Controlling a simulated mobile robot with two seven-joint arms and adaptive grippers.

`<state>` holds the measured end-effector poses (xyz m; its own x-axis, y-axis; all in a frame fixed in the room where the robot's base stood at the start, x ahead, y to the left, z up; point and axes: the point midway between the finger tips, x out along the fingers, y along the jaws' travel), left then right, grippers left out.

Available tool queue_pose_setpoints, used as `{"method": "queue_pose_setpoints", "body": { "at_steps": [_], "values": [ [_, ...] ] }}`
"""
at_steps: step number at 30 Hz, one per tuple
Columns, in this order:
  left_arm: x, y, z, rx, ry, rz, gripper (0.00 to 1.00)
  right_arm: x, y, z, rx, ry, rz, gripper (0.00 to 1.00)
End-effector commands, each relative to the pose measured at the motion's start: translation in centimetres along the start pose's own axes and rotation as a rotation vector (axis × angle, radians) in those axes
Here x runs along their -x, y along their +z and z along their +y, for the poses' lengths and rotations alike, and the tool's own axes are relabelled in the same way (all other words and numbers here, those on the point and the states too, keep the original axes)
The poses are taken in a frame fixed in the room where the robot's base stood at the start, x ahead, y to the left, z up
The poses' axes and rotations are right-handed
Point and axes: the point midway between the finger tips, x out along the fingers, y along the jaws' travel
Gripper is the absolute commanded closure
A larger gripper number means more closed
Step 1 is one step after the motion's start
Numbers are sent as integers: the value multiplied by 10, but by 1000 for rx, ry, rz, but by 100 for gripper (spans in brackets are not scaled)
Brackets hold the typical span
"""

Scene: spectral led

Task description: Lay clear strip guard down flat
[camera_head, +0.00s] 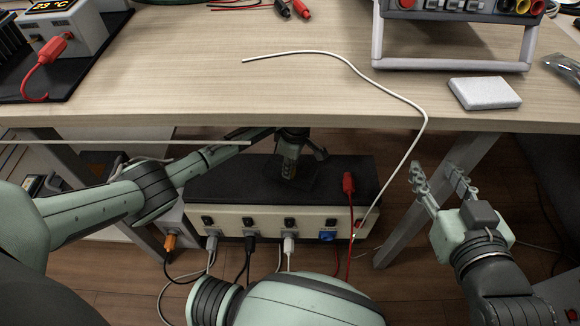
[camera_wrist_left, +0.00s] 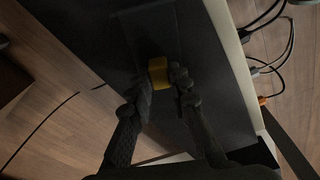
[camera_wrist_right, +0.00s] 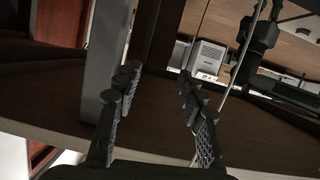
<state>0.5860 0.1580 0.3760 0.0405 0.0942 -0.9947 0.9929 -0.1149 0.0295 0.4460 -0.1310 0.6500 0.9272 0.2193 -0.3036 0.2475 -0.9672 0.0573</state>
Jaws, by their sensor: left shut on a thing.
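My left gripper (camera_head: 293,160) reaches down under the table, close above the black top of the long socket box. In the left wrist view its fingers (camera_wrist_left: 165,85) are shut on a small yellow piece (camera_wrist_left: 158,73). A faint see-through panel (camera_wrist_left: 145,35) seems to stretch from this piece over the dark top; it may be the clear strip guard, but its edges and tilt are hard to tell. My right gripper (camera_head: 443,180) is open and empty before the table's front edge; its spread fingers (camera_wrist_right: 155,95) show in the right wrist view.
The socket box (camera_head: 255,222) has several plugs and cables along its front. A white cable (camera_head: 385,88) hangs over the table edge near my right gripper. A pale thin bar (camera_head: 70,142) crosses at left. The wooden table (camera_head: 200,90) lies above; a white block (camera_head: 485,93) rests on it.

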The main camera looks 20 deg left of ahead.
Motion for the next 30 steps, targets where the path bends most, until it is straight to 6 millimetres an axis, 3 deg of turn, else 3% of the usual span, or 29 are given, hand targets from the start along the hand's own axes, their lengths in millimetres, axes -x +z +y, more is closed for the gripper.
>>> {"method": "queue_pose_setpoints", "body": {
  "at_steps": [6,7,12,23,30],
  "values": [
    [-2,0,0,1,0,0,100,0,1,0,0,1,-5,60],
    [-3,0,0,1,0,0,81,0,1,1,0,2,-7,60],
    [-2,0,0,1,0,0,61,0,1,1,0,2,-6,60],
    [3,0,0,0,1,0,61,0,0,1,0,2,-3,60],
    [29,0,0,0,2,-1,61,8,37,20,16,41,-188,60]
  ]
}}
